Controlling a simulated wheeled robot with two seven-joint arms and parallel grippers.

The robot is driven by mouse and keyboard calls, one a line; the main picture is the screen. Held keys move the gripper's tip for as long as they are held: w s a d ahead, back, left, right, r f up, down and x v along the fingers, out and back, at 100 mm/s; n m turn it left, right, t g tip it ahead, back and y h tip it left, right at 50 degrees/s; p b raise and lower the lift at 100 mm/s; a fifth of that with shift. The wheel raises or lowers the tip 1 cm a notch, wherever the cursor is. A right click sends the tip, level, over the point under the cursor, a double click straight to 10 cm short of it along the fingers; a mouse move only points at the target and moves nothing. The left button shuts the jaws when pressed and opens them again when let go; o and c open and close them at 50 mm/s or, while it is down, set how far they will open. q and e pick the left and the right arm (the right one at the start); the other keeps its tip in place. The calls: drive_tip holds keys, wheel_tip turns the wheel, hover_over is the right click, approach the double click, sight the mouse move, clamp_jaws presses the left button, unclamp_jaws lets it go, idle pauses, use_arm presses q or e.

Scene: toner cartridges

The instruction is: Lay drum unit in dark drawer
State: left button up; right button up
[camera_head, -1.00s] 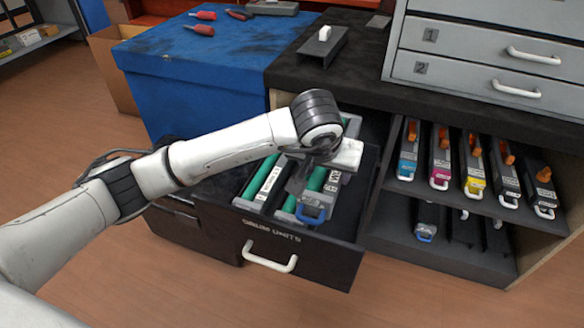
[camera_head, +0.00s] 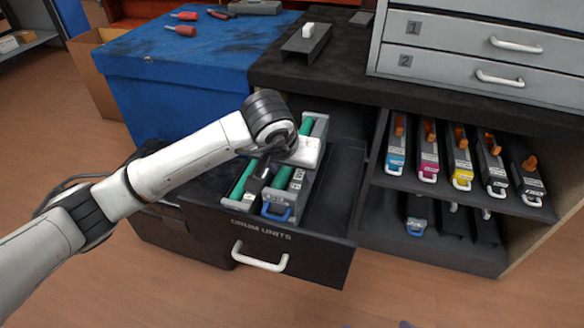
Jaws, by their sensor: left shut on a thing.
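The dark drawer (camera_head: 268,238), labelled "DRUM UNITS", is pulled open below the black worktop. My left gripper (camera_head: 262,176) is over the drawer, shut on a drum unit (camera_head: 281,197) with a green roller, grey end and blue handle. This unit is inside the drawer's outline, close beside another green-rollered unit (camera_head: 240,183) on its left. The gripper and wrist hide part of both. I cannot tell whether the held unit touches the drawer floor. My right gripper is not in view.
The right part of the drawer (camera_head: 332,195) is bare. Another green-rollered unit end (camera_head: 307,125) shows behind my wrist. A shelf (camera_head: 375,195) to the right holds several toner cartridges with coloured handles. A blue cabinet (camera_head: 170,80) stands at the left.

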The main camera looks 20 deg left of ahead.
use_arm(q)
drive_tip(key=shift+w+f, duration=0.1)
drive_tip(key=shift+f, duration=0.15)
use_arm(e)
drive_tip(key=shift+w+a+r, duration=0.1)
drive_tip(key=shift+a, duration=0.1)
use_arm(q)
drive_tip(key=o, duration=1.7)
drive_tip(key=shift+f, duration=0.1)
drive_tip(key=shift+o, duration=0.2)
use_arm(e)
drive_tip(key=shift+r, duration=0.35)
